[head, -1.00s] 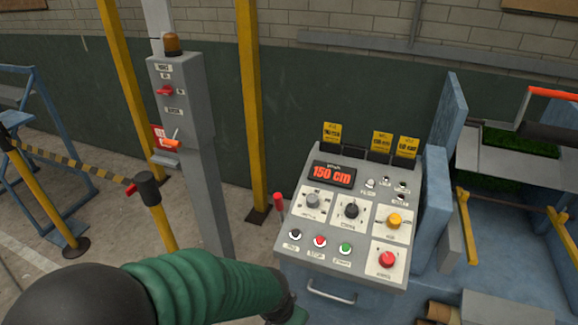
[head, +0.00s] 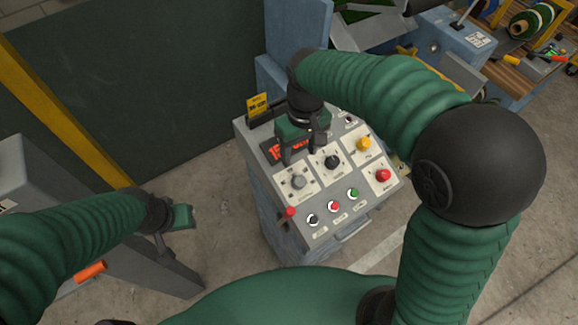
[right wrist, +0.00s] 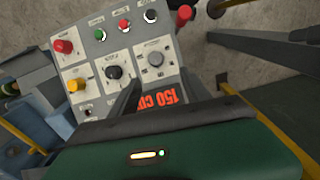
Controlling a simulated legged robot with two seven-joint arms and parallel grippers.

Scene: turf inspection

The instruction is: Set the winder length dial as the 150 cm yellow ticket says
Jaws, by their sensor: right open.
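The winder panel (head: 258,165) is a sloped grey box. Its display (head: 276,150), partly behind my right gripper, reads 150 cm in the right wrist view (right wrist: 160,97). A grey dial (head: 297,181), a black dial (head: 332,162) and a yellow knob (head: 363,144) sit on white plates; their labels are too small to read. In the right wrist view the grey dial (right wrist: 156,59) and black dial (right wrist: 114,72) are clear of the fingers. My right gripper (head: 301,155) is open and empty above the display. One yellow ticket (head: 258,104) shows behind it. My left gripper (head: 178,218) hangs left of the panel; its jaws are unclear.
A red mushroom button (head: 383,175) and black, red and green push buttons (head: 333,206) lie along the near side of the panel. A grey post with an orange handle (head: 90,271) stands left. Blue machinery (head: 297,35) rises behind. Concrete floor separates post and panel.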

